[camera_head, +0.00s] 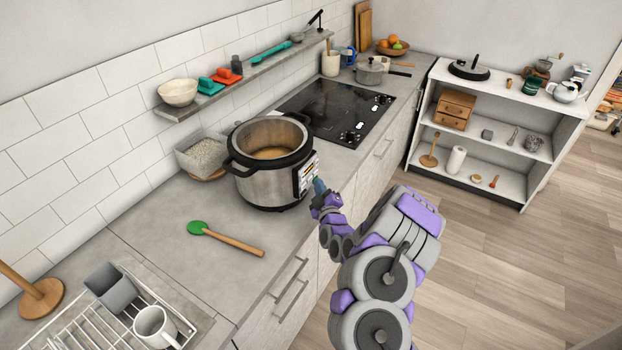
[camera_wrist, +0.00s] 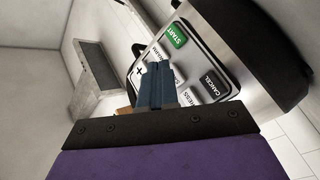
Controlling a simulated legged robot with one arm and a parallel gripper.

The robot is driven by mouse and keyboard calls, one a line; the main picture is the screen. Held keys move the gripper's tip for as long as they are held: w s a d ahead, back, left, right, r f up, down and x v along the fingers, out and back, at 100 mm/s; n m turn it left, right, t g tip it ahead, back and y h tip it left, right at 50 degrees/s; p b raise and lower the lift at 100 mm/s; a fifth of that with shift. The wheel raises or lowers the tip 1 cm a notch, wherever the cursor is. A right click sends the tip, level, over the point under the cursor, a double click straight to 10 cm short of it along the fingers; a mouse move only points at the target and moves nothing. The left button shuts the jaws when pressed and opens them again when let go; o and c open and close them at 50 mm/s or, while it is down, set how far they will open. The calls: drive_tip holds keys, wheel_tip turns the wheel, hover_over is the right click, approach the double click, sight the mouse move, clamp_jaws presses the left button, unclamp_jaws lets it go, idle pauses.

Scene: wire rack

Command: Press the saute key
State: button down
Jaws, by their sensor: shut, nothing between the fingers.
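The electric pressure cooker (camera_head: 262,185) stands open on the counter, a silver pot with black handles and a light brown content inside. Its control panel (camera_head: 306,176) faces right, toward my gripper (camera_head: 319,187). In the wrist view the panel (camera_wrist: 196,62) appears tilted, with a green START key (camera_wrist: 175,36), a dark CANCEL key (camera_wrist: 214,85) and a white plus key (camera_wrist: 139,71). My gripper's blue fingers (camera_wrist: 157,68) are shut and empty, over the panel's middle, hiding part of it. Whether they touch it I cannot tell.
A grey container of grains (camera_head: 201,154) stands behind the cooker. The black cooktop (camera_head: 335,105) lies beyond it. A green-headed wooden spoon (camera_head: 228,240) lies on the counter in front. A wire rack (camera_head: 115,318) with a mug (camera_head: 157,328) sits at the lower left.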

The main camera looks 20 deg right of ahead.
drive_tip(key=shift+s, duration=0.1)
drive_tip(key=s+d+p, duration=0.3)
drive_tip(key=s+p, duration=0.1)
drive_tip(key=p, duration=0.2)
drive_tip(key=shift+s+d+p, duration=0.35)
drive_tip(key=shift+d+p, duration=0.05)
idle(1.1)
